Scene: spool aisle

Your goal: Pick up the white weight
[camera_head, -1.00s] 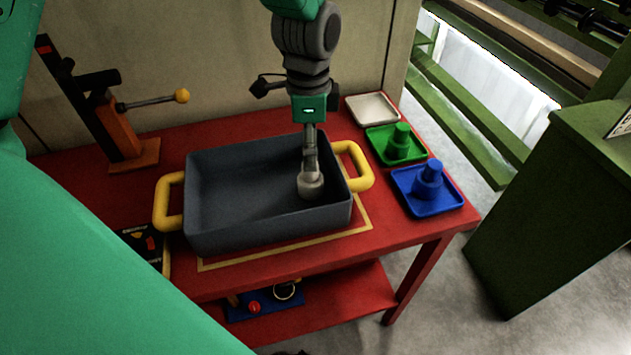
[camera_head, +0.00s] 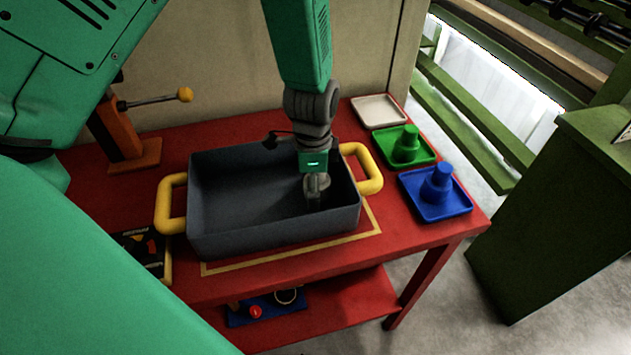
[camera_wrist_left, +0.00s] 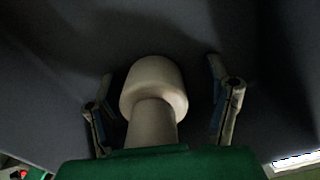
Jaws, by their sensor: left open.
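The white weight (camera_wrist_left: 152,88) stands in the dark grey bin (camera_head: 225,225), with a wide rounded head and a narrower neck. In the left wrist view it lies between the two fingers of my left gripper (camera_wrist_left: 160,75), with a gap on each side. My left gripper (camera_head: 317,188) reaches down into the right part of the bin and is open around the weight. In the head view the gripper largely hides the weight. My right gripper is not in view.
The bin has yellow handles (camera_head: 172,204) and stands on a red table (camera_head: 300,254). To its right are an empty white tray (camera_head: 379,111), a green tray (camera_head: 421,157) with a green weight and a blue tray (camera_head: 436,207) with a blue weight. An orange lever stand (camera_head: 123,133) is behind left.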

